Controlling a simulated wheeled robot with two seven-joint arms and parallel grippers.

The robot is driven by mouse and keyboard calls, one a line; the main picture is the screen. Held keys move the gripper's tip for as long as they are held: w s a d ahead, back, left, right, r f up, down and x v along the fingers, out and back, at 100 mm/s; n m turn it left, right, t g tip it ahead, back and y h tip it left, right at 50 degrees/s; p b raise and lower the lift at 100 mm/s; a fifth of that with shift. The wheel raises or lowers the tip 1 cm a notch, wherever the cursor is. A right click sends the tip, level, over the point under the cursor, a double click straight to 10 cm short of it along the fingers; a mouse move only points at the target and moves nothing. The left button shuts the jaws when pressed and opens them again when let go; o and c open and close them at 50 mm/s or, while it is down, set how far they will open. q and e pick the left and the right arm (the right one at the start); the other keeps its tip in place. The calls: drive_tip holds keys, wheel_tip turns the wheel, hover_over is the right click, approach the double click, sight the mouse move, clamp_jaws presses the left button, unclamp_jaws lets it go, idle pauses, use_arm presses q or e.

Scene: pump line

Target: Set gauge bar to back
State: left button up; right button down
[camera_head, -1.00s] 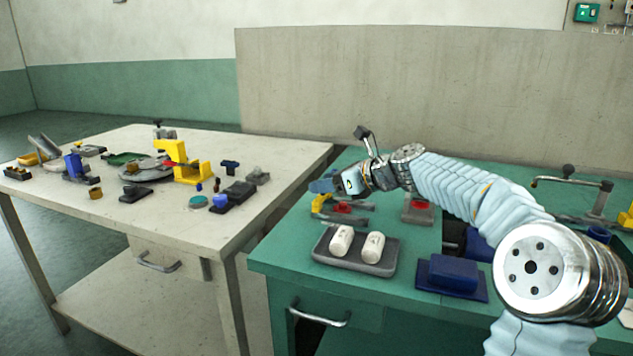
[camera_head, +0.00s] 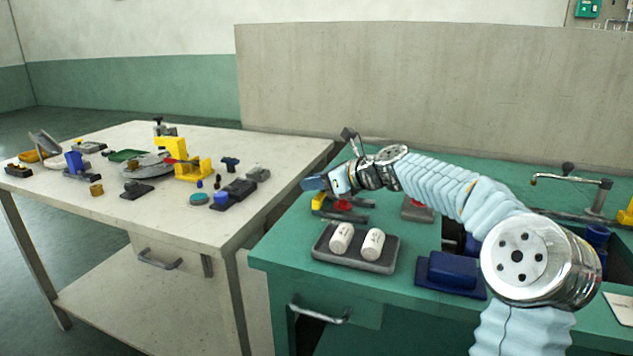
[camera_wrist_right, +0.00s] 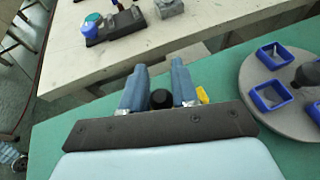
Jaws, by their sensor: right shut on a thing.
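My right gripper (camera_head: 313,184) reaches over the left part of the green bench, near the edge facing the pale table. In the right wrist view its two blue fingers (camera_wrist_right: 158,88) stand on either side of a round black knob (camera_wrist_right: 160,99), and they are shut on it. What the knob belongs to is hidden below the gripper. A low grey fixture (camera_head: 352,217) with red and yellow parts lies just under and beside the gripper in the head view. I cannot tell for sure which part is the gauge bar. My left gripper is not in view.
A grey tray (camera_head: 324,251) with two white cylinders stands in front of the gripper. A dark blue block (camera_head: 453,270) lies to its right. The pale table (camera_head: 185,220) holds several parts.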

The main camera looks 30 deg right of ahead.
sight(347, 200)
drive_tip(key=s+d+b, duration=0.1)
drive_tip(key=s+d, duration=0.3)
drive_tip(key=s, duration=0.1)
drive_tip(key=shift+d+b, duration=0.2)
drive_tip(key=shift+b, duration=0.1)
drive_tip(key=shift+s+d, duration=0.25)
drive_tip(key=shift+s, duration=0.1)
drive_tip(key=c, duration=0.9)
unclamp_jaws()
drive_tip(key=shift+c, duration=0.2)
drive_tip(key=shift+r, duration=0.1)
